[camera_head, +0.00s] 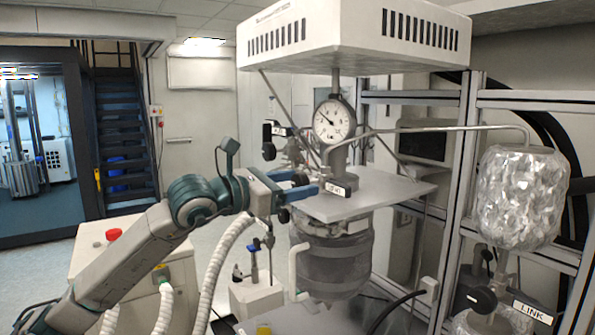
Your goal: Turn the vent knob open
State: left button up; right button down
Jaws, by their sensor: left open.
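My left arm comes in from the left, and its gripper (306,184) is at the left edge of the grey plate on top of the reactor. Its blue fingers are apart, pointing right towards the fittings by the plate. A dark round knob (269,151) stands on the valve fittings behind and above the gripper. I cannot tell whether it is the vent knob, and its turned position is unclear. The reactor vessel (335,262) hangs below the plate. My right gripper is not in view.
A pressure gauge (334,120) rises from the plate (385,190), under a white slotted hood (425,32). A thin pipe runs right to a foil-wrapped vessel (522,197). A metal frame stands behind. A white box with a red button (113,235) stands at left.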

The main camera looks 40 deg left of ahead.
pick_arm(q)
jog(key=shift+w+d+p, duration=0.25)
jog(key=shift+w+p, duration=0.05)
jog(key=shift+w, duration=0.1)
jog(key=shift+c, duration=0.9)
jog(key=c, duration=0.8)
